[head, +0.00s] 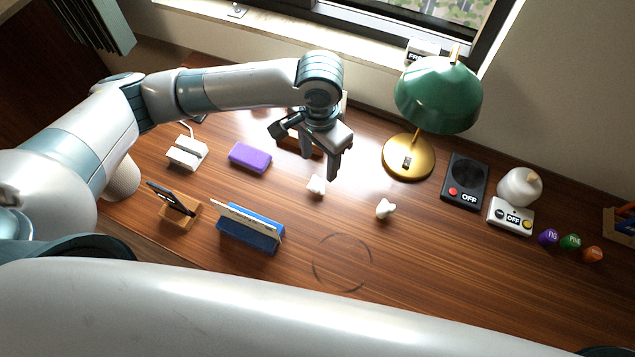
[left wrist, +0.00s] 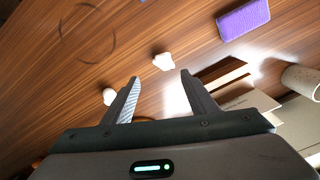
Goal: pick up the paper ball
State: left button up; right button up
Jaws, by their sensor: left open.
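Two small white crumpled pieces that look like paper balls lie on the wooden desk. The left paper ball (head: 316,185) is close to the purple block; the right paper ball (head: 385,208) lies farther right, in front of the lamp. In the left wrist view, the first paper ball (left wrist: 163,61) shows just beyond and between the fingertips, and the other paper ball (left wrist: 109,96) is partly hidden by a finger. My left gripper (head: 320,167) is open and empty, pointing down just behind the left paper ball. My right gripper is not in view.
A purple block (head: 250,157), a blue holder (head: 250,233) and a wooden phone stand (head: 179,212) are on the left. A green lamp (head: 438,95), black device (head: 464,180) and white device (head: 510,216) stand right. Bare desk around a ring mark (head: 343,263).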

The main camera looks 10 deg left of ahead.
pick_arm(q)
send_over(318, 182)
jog(key=shift+s+d+f+p, duration=0.1)
jog(key=shift+s+f+p, duration=0.1)
jog(key=shift+f, duration=1.05)
jog(key=shift+s+d+f+p, duration=0.1)
jog(key=shift+s+f+p, duration=0.1)
jog(key=shift+f, duration=1.05)
jog(key=shift+w+a+f+p, duration=0.1)
jog(key=shift+w+f+p, duration=0.05)
jog(key=shift+f+p, duration=0.25)
notch_tip(318, 182, down, 4)
jog(key=shift+w+a+r+p, duration=0.1)
jog(key=shift+w+a+p, duration=0.05)
jog(key=shift+p, duration=0.45)
jog(key=shift+f, duration=0.3)
jog(key=c, duration=1.1)
jog(key=shift+c, duration=0.3)
